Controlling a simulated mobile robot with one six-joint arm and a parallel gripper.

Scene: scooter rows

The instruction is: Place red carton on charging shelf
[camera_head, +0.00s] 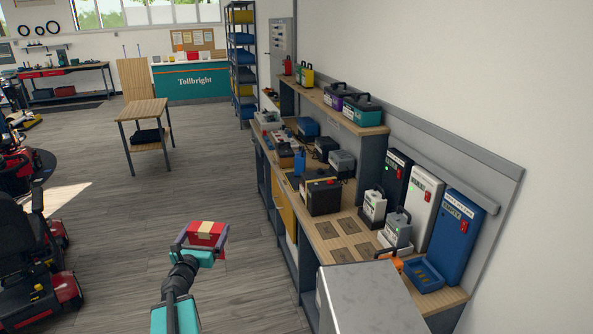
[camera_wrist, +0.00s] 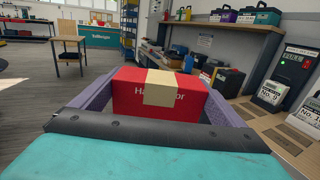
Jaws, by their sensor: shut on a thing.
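The red carton (camera_head: 206,232) has a cream band over its middle and is held in the air above the floor, left of the bench. My gripper (camera_head: 203,243) is shut on it, with a purple finger on each side. In the wrist view the carton (camera_wrist: 160,95) sits upright between the fingers, its white lettering partly covered by the band. The bench along the right wall has a wooden top (camera_head: 330,238) and a raised upper shelf (camera_head: 335,112). Which of these is the charging shelf I cannot tell for sure.
Black, white and blue wall units (camera_head: 458,238) stand at the bench's near end, with grey battery packs (camera_head: 397,230) before them. A metal box (camera_head: 370,298) juts out in front. Dark marked squares (camera_head: 343,227) on the bench are bare. Red scooters (camera_head: 35,240) stand left; the middle floor is clear.

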